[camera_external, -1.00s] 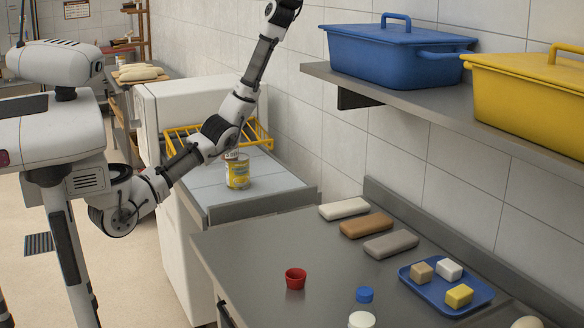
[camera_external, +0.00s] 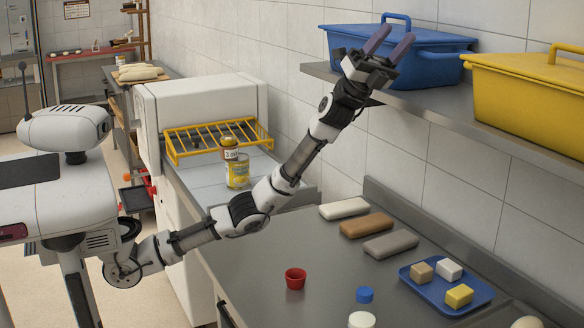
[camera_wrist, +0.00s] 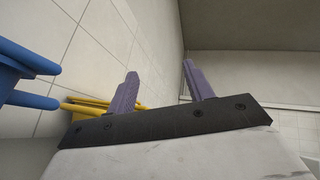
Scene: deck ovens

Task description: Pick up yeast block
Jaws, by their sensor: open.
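A small blue tray (camera_external: 418,287) on the metal counter holds three small blocks: a tan block (camera_external: 422,272), a white block (camera_external: 449,270) and a yellow block (camera_external: 459,296). The tan one looks most like a yeast block, but no label shows. My gripper (camera_external: 395,37) is open and empty, fingers pointing up, in front of the blue lidded bin and well above the tray. In the wrist view its two purple-grey fingers (camera_wrist: 160,70) stand apart with nothing between them. No blocks show in the wrist view.
A wall shelf (camera_external: 425,105) carries a blue bin (camera_external: 440,75) and a yellow bin (camera_external: 530,95) close to my gripper. On the counter lie white, brown and grey slabs (camera_external: 390,244), a red cup (camera_external: 295,278) and a blue cap (camera_external: 364,295).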

